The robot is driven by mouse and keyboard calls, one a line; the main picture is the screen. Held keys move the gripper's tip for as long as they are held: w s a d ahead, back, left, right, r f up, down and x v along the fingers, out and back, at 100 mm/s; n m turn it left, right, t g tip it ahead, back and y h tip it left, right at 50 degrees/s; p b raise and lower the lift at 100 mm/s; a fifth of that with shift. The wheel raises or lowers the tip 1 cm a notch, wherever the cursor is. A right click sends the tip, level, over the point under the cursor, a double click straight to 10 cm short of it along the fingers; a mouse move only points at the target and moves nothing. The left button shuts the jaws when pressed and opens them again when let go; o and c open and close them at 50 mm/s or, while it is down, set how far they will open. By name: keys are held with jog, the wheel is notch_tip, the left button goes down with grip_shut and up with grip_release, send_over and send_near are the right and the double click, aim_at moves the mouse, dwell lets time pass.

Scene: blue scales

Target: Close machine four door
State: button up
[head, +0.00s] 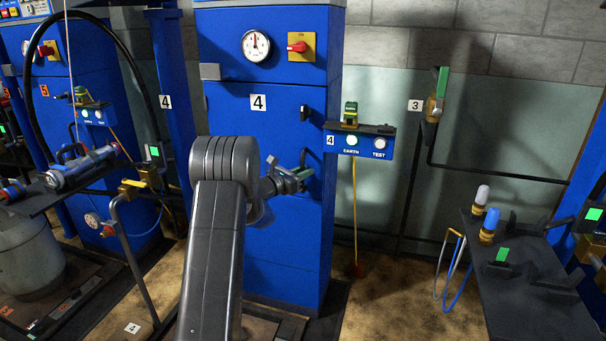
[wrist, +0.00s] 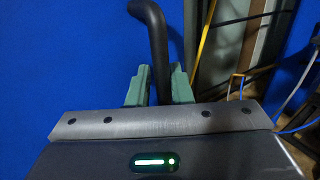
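Machine four is a blue cabinet with a white "4" label (head: 258,102) on its front. Its blue door (head: 225,120) looks about flush in the head view; I cannot tell if a small gap is there. A dark bent door handle (wrist: 150,15) comes down between the green fingers of my gripper (wrist: 161,88) in the wrist view. The fingers stand close on both sides of it; whether they press on it is unclear. In the head view my gripper (head: 295,176) is at the door's right side by the handle (head: 303,157), and my arm hides part of the door.
A small blue panel (head: 359,144) marked 4, with lit buttons, stands right of the cabinet. A dark table (head: 525,290) with fittings is at the right front. A neighbouring machine with a silver tool (head: 80,170) is at the left. Some floor (head: 395,285) is clear between cabinet and table.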

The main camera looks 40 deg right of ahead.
jog(key=shift+a, duration=0.1)
jog(key=s+a+p, duration=0.1)
jog(key=s+a, duration=0.1)
jog(key=a, duration=1.1)
jog(key=shift+a, duration=0.25)
jog(key=shift+d, duration=0.1)
jog(key=d, duration=0.4)
jog(key=w+d, duration=0.1)
jog(key=d, duration=0.3)
jog(key=w+d+b, duration=0.1)
jog(key=d, duration=0.4)
jog(key=shift+f, duration=0.15)
jog(key=shift+s, duration=0.15)
